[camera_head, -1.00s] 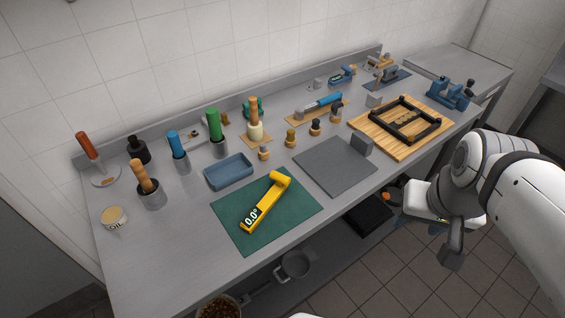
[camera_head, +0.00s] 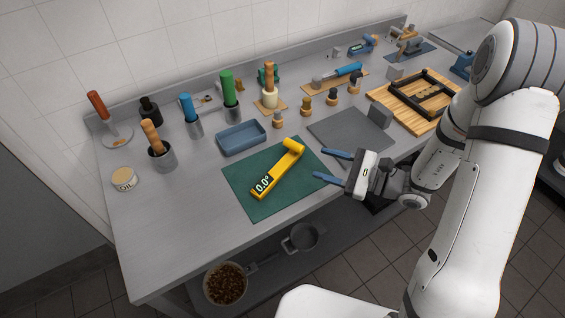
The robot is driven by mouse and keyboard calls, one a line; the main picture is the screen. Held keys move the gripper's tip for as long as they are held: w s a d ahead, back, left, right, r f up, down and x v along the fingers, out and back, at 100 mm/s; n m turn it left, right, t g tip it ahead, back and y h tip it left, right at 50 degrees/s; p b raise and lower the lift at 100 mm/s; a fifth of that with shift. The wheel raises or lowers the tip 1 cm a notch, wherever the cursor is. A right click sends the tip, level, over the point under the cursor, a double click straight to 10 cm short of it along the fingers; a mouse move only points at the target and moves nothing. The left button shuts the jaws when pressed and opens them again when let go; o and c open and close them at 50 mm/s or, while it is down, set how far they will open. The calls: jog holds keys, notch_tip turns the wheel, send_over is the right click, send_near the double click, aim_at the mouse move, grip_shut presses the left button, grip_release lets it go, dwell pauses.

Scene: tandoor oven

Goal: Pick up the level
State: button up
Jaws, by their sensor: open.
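The level (camera_head: 274,177) is a yellow bar with a white "0.0°" display at its near-left end and a rounded yellow part at its far-right end. It lies on the green mat (camera_head: 238,180) on the workbench. My gripper (camera_head: 319,164) is open, with two blue fingers spread apart and pointing left. It is just right of the level and the mat's right edge, apart from the level, with nothing between its fingers. Its exact height above the bench is hard to tell.
A blue tray (camera_head: 241,150) stands behind the mat. A grey plate (camera_head: 340,136) lies to the right, with a small grey block (camera_head: 380,118) on its edge. Several handled tools stand in cups at the back left. A wooden board (camera_head: 440,124) with a black frame lies at the right. The bench's front left is clear.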

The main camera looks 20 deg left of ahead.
aim_at(303, 150)
jog(key=w+f+m+t, duration=0.3)
jog(key=f, duration=0.1)
jog(key=shift+w+d, duration=0.1)
jog(key=shift+d, duration=0.25)
jog(key=shift+w+a+f+m+t, duration=0.1)
jog(key=shift+w+a+m+t, duration=0.05)
jog(key=shift+a+m+t, duration=0.2)
jog(key=p+x, duration=0.3)
jog(key=x, duration=0.6)
jog(key=p+x, duration=0.1)
jog(key=x, duration=0.1)
jog(key=shift+w+f+p, duration=0.15)
jog(key=shift+f+p, duration=0.05)
jog(key=shift+p, duration=0.1)
jog(key=shift+c, duration=0.2)
grip_shut()
